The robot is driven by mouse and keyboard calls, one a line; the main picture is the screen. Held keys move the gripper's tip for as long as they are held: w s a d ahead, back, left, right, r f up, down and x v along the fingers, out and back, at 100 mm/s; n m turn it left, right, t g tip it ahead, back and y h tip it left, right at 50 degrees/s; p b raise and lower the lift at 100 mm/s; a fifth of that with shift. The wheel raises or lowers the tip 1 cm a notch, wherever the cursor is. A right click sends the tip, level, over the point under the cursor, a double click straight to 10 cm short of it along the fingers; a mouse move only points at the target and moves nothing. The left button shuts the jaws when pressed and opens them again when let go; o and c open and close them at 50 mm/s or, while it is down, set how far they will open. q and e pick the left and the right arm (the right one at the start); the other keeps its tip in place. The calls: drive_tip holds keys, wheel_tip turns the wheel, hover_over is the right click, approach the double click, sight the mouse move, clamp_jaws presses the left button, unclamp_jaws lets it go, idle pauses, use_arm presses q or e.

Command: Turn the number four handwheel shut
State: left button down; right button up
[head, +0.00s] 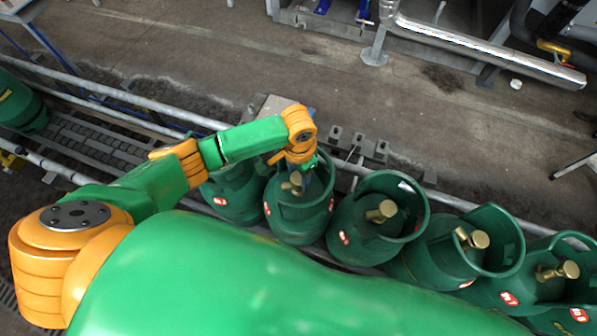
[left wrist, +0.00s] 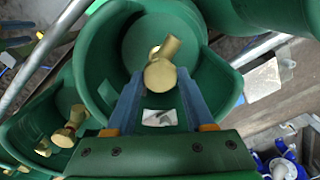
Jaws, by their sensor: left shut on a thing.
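A row of dark green gas cylinders with brass handwheels stands on a conveyor. My left gripper (head: 299,182) reaches down into the collar of the second cylinder from the left in this row (head: 295,222). In the left wrist view the two blue-grey fingers (left wrist: 160,80) stand on either side of a brass handwheel (left wrist: 160,73) and are shut on it. In the head view the gripper partly hides this handwheel. A white label on this cylinder shows between the fingers. My right gripper is not in view.
Neighbouring cylinders stand close on both sides, including one just right (head: 352,238) with its brass handwheel (head: 381,211) inside a raised collar. Another cylinder (head: 22,108) is far left. A metal rail (head: 120,104) runs behind the row, with open concrete floor (head: 250,60) beyond.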

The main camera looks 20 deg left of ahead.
use_arm(q)
drive_tip(key=m+p, duration=0.2)
drive_tip(key=m, duration=0.2)
drive_tip(key=shift+r, duration=0.15)
drive_tip(key=m+p, duration=0.1)
drive_tip(key=m, duration=0.1)
drive_tip(key=shift+m, duration=0.3)
drive_tip(key=m+p, duration=0.1)
drive_tip(key=m, duration=0.2)
drive_tip(key=shift+m, duration=0.3)
drive_tip(key=m, duration=0.5)
drive_tip(key=shift+m, duration=0.3)
drive_tip(key=m, duration=0.6)
drive_tip(key=shift+f, duration=0.2)
drive_tip(key=shift+m, duration=0.3)
drive_tip(key=shift+c, duration=1.4)
unclamp_jaws()
